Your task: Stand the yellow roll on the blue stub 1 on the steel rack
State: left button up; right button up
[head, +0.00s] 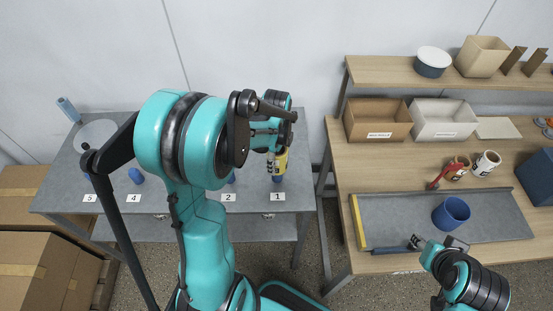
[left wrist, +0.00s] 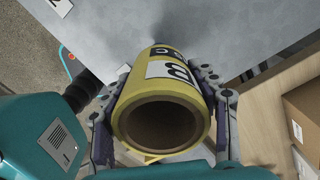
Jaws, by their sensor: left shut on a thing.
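My left gripper (head: 277,152) is shut on the yellow roll (head: 281,163) over the right end of the steel rack (head: 255,201). In the left wrist view the yellow roll (left wrist: 180,92) sits between both fingers, its hollow brown core facing the camera and a white label with black print on its side. In the head view the roll looks about upright. The blue stub 1 (head: 278,179) shows just below it, behind label 1; I cannot tell whether they touch. My right gripper (head: 438,243) is low at the right, by the wooden table; its jaws are unclear.
Another blue stub (head: 136,176) stands behind label 4. A pale disc (head: 97,136) and a blue cylinder (head: 69,110) are at the rack's left end. The wooden table (head: 345,137) holds bins, mugs, a grey tray (head: 385,215) and a blue cup (head: 451,213). My left arm hides the rack's middle.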

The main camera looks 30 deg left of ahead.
pick_arm(q)
jog(key=shift+f+b, duration=3.15)
jog(key=shift+f, duration=0.55)
jog(key=o, duration=1.3)
jog(key=shift+o, duration=0.2)
notch_tip(320, 180, up, 12)
jog(key=shift+r, duration=0.1)
jog(key=s+d+f+n+t+b, duration=0.2)
jog(key=s+d+n+t, duration=0.5)
jog(key=n, duration=0.9)
jog(key=s+d+b, duration=0.1)
jog(key=s+d, duration=0.2)
jog(key=s, duration=0.1)
jog(key=shift+d+n, duration=0.3)
jog(key=shift+d, duration=0.1)
